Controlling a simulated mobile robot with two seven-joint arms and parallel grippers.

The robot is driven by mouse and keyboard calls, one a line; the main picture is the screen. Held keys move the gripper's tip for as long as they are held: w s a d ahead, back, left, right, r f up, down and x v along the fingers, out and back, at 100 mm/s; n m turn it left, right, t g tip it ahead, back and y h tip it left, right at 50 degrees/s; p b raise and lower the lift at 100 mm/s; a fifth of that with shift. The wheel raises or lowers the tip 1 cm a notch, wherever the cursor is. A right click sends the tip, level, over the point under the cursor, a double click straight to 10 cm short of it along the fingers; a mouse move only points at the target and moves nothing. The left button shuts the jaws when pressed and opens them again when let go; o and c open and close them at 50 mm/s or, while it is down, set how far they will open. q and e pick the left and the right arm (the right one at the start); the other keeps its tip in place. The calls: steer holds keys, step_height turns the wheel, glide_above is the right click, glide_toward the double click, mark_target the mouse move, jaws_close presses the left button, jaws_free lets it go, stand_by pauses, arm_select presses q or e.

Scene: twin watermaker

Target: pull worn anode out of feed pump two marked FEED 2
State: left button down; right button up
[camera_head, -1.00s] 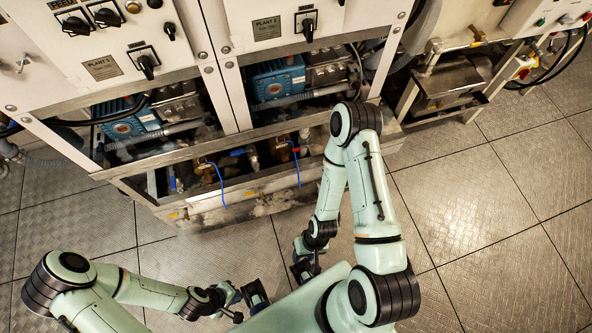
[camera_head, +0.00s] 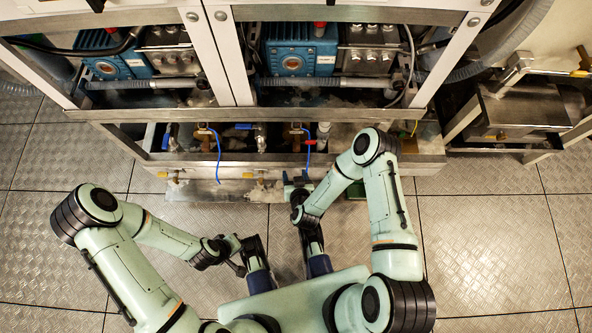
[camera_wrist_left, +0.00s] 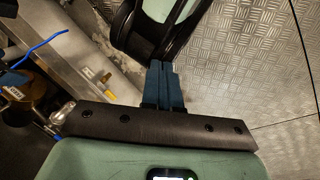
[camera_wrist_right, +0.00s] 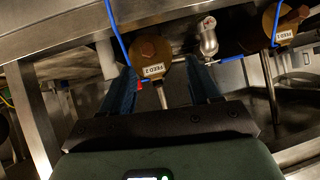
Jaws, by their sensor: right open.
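The brass feed pump marked FEED 2 (camera_wrist_right: 151,68) shows in the right wrist view, its label upside down. In the head view the right gripper (camera_head: 297,182) is at the skid's front edge, below the pump (camera_head: 295,132). My left gripper (camera_wrist_left: 165,66) has its blue fingers together, with nothing seen between them.
A second brass pump (camera_wrist_right: 285,20) with a label stands to the right in the right wrist view. Blue hoses (camera_head: 308,160) hang in front of the pumps. A metal frame rail (camera_head: 250,158) runs across the front. The floor (camera_head: 480,240) at right is clear.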

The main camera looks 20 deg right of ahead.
mark_target(296, 148)
steer(key=w+d+f+h+b, duration=0.1)
steer(key=w, duration=0.2)
steer(key=w+d+f+t+h+b, duration=0.1)
steer(key=w+f+b, duration=0.1)
steer(key=w, duration=0.1)
steer(key=w+d+f+t+b, duration=0.1)
steer(key=w+b, duration=0.1)
steer(key=w, duration=0.2)
steer(key=shift+w+d+f+m+h, duration=0.1)
steer(key=shift+d+f+m+h, duration=0.2)
steer(key=shift+h, duration=0.1)
steer(key=b+x, duration=0.1)
steer(key=x, duration=0.2)
steer(key=shift+w+f, duration=0.1)
steer(key=shift+w, duration=0.25)
arm_select(q)
steer(key=w+a+f+y, duration=0.1)
steer(key=w+a+f, duration=0.1)
steer(key=f, duration=0.8)
steer(key=shift+w+a+n+b, duration=0.3)
steer(key=shift+w+a, duration=0.1)
steer(key=shift+a, duration=0.25)
arm_select(e)
steer(key=shift+w+d+f, duration=0.15)
steer(key=shift+w, duration=0.4)
steer(key=shift+c, duration=0.3)
